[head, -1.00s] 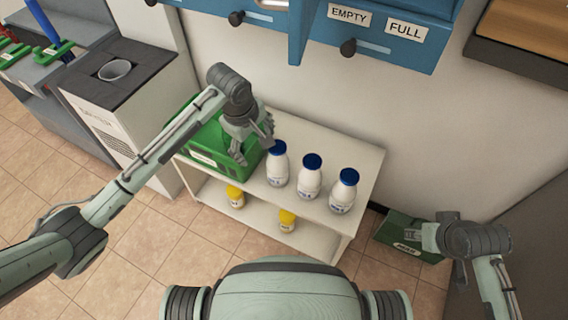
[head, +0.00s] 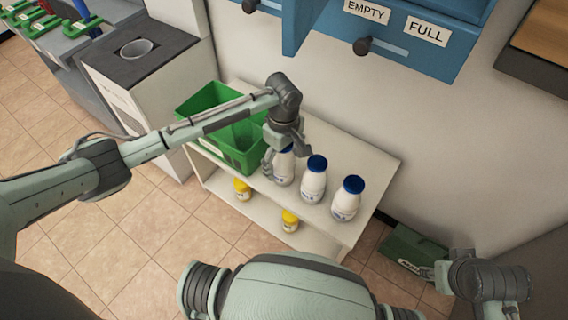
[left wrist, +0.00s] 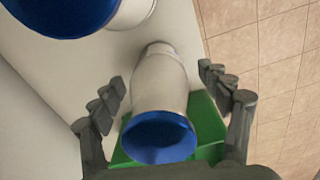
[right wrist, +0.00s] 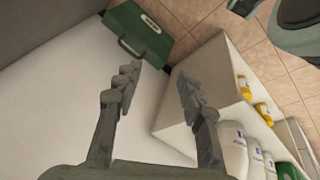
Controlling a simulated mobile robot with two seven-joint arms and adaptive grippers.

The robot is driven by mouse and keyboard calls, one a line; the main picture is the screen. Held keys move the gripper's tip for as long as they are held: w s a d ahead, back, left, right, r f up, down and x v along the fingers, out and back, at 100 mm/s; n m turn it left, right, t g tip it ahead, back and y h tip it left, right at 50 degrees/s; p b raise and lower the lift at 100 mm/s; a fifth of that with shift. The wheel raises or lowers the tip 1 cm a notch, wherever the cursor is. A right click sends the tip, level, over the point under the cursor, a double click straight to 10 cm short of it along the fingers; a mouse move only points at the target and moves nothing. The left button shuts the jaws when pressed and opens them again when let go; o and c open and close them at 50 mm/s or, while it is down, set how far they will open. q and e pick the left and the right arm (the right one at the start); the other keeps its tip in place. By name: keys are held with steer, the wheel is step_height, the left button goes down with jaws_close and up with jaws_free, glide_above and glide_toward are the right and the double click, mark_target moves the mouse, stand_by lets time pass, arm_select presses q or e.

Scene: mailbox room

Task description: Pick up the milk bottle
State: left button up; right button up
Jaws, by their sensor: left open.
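Three white milk bottles with blue caps stand upright in a row on the top of a white shelf unit: a left one (head: 284,170), a middle one (head: 313,186) and a right one (head: 346,204). My left gripper (head: 286,156) is open at the left bottle, pointing down and partly hiding it. In the left wrist view, this bottle (left wrist: 160,85) lies between the spread fingers (left wrist: 165,88), with its blue cap toward the camera; I cannot tell whether they touch. My right gripper (right wrist: 157,80) is open and empty, away at the right.
A green crate (head: 200,103) stands left of the bottles on the shelf unit (head: 368,157). Yellow-capped jars (head: 242,190) sit on the lower shelf. Blue cabinets (head: 450,55) hang above. A green box (head: 408,250) lies on the floor at the right.

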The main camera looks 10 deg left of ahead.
arm_select(q)
steer(key=shift+f, duration=0.9)
steer(key=shift+c, duration=0.3)
steer(key=shift+r, duration=0.1)
steer(key=c, duration=1.7)
